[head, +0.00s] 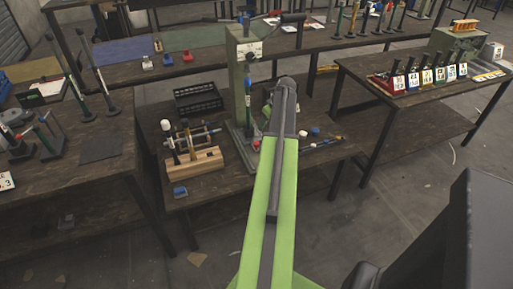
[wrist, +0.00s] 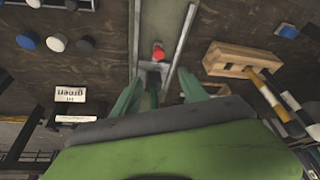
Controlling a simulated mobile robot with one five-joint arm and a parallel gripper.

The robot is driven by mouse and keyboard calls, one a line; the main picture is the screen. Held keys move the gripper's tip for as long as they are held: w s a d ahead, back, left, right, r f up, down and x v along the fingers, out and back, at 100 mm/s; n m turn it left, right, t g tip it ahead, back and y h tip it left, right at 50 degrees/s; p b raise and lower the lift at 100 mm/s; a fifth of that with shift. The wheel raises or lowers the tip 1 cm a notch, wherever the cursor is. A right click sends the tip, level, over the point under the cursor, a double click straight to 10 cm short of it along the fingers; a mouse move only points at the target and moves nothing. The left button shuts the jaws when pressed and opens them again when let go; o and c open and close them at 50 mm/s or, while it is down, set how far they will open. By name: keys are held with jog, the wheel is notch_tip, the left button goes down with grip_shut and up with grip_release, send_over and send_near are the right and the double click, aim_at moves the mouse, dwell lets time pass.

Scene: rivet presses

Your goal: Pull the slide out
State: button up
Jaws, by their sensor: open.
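The slide (wrist: 154,69) shows in the wrist view as a small grey metal piece with a red knob (wrist: 158,52), between two straight metal rails on the base of the press. My gripper (wrist: 161,80) is open, with one green finger to each side of the slide's near end. I cannot tell whether the fingers touch it. In the head view the green press (head: 243,85) stands upright on the middle table, and my arm covers part of its base. My gripper is hard to make out there.
A wooden rack (head: 194,162) with rods stands left of the press; it also shows in the wrist view (wrist: 228,58). Behind it is a black crate (head: 198,100). A card reading "green" (wrist: 70,96) and several round caps lie on the press's other side.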

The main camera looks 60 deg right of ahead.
aim_at(256, 143)
jog(key=b+x, duration=1.5)
jog(key=x, duration=0.2)
jog(key=shift+s+d+b, duration=0.1)
jog(key=shift+d+b, duration=0.1)
jog(key=shift+b, duration=0.15)
jog(key=shift+w+f, duration=0.2)
jog(key=shift+w, duration=0.05)
jog(key=shift+r, duration=0.1)
grip_shut()
